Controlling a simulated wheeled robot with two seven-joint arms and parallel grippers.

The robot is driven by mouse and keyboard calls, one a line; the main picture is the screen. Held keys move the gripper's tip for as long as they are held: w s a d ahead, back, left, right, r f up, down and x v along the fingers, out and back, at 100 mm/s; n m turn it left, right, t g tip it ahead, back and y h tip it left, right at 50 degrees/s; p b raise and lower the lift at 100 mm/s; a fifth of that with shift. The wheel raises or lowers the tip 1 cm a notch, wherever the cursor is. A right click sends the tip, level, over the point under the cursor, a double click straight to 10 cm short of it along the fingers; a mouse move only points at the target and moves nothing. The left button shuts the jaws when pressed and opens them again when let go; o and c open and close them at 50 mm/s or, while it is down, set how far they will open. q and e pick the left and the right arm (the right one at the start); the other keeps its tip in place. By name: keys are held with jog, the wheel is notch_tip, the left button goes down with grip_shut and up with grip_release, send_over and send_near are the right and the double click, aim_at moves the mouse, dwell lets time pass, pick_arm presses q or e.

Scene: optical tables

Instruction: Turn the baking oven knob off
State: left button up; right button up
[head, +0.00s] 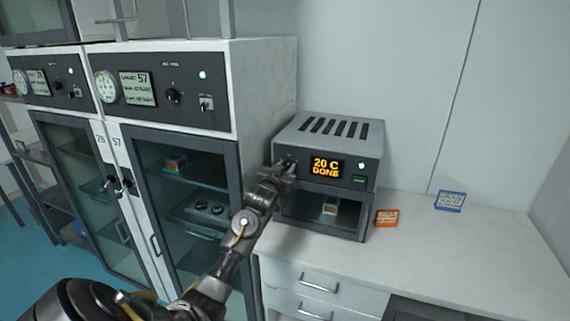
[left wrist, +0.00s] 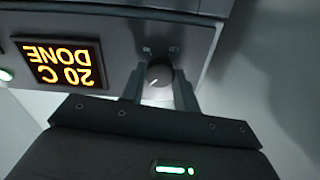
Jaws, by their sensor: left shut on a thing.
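The baking oven (head: 330,130) is a small grey box on the white counter, with a slotted top and a dark front. Its orange display (head: 326,167) reads "20 C DONE". The display shows upside down in the left wrist view (left wrist: 62,62). My right gripper is not in view.
Tall glass-door cabinets (head: 185,190) stand left of the oven. An orange item (head: 386,217) and a blue item (head: 450,201) lie on the counter (head: 460,240) to the right. The counter's right part is mostly clear.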

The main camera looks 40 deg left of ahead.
pick_arm(q)
jog(key=n+p, duration=0.2)
jog(key=n, duration=0.2)
jog(key=shift+r+n, duration=0.15)
jog(key=shift+n, duration=0.15)
jog(key=shift+n+p, duration=0.75)
jog(key=shift+n, duration=1.15)
jog(key=o, duration=1)
jog(key=shift+c, duration=0.2)
jog(key=b+v, duration=0.3)
jog(key=v, duration=0.7)
jog(key=shift+s, duration=0.35)
jog(key=shift+d+f, duration=0.2)
jog(key=shift+f, duration=0.05)
